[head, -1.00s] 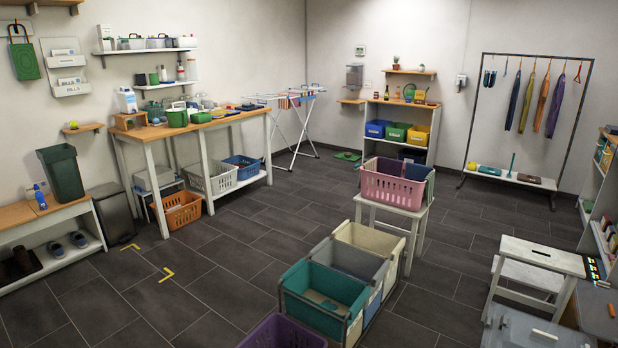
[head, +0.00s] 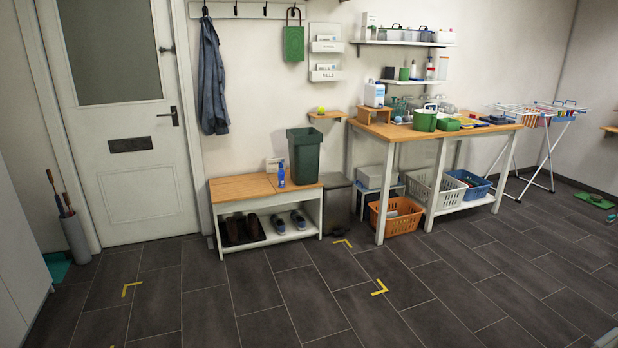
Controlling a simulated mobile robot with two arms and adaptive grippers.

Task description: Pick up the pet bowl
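I cannot make out a pet bowl for certain in the head view. A green tub (head: 425,121) with a light rim stands on the wooden-topped table (head: 390,131) by the back wall, and I cannot tell if it is a bowl. A low green item (head: 593,200) lies on the floor at the far right, too small to identify. Neither of my grippers is in view.
A shoe bench (head: 235,188) carries a dark green bin (head: 304,155) and a blue bottle (head: 281,174). An orange basket (head: 397,217) sits under the table. A drying rack (head: 549,150) stands at right.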

